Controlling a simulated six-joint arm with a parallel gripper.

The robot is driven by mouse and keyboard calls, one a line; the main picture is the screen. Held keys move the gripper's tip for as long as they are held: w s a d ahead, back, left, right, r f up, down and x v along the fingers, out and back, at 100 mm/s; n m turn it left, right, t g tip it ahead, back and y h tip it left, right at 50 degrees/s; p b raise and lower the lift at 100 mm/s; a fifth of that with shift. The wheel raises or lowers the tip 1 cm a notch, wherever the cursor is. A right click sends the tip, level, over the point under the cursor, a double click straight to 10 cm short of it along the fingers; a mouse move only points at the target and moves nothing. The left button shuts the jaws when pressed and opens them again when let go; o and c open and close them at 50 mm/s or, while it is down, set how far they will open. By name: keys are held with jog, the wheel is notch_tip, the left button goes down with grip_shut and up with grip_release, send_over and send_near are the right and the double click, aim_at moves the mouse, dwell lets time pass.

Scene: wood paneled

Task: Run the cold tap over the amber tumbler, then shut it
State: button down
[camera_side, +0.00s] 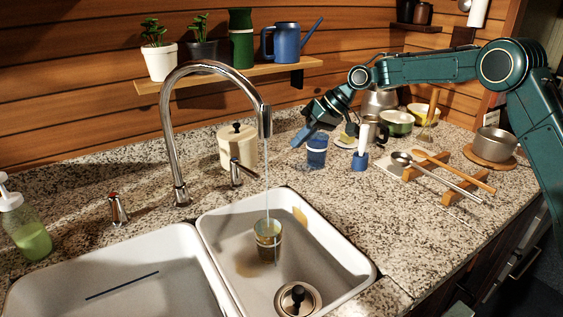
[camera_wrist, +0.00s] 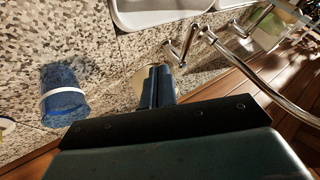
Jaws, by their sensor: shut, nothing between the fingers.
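The amber tumbler (camera_side: 268,240) stands upright in the right sink basin. A thin stream of water (camera_side: 267,182) runs from the tall chrome spout (camera_side: 168,110) down into it. The handle to the right of the spout (camera_side: 237,173) appears to be the cold one; the one at the left (camera_side: 117,209) has a red mark. A chrome handle, apparently the cold one, shows beyond my fingertips in the wrist view (camera_wrist: 182,46). My gripper (camera_side: 299,142) is shut and empty, above the counter to the right of that handle and apart from it. Its fingers also show in the wrist view (camera_wrist: 158,75).
A blue tumbler (camera_side: 317,151) stands on the counter close to my gripper. A cream lidded canister (camera_side: 236,146) stands behind the handle. A wooden shelf (camera_side: 229,77) with plants and a blue watering can (camera_side: 290,42) hangs above. A utensil rest (camera_side: 432,168) lies at the right.

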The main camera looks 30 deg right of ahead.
jog(key=w+a+f, duration=0.3)
jog(key=a+f, duration=0.3)
jog(key=a, duration=0.3)
jog(key=shift+f, duration=0.3)
jog(key=shift+a, duration=0.1)
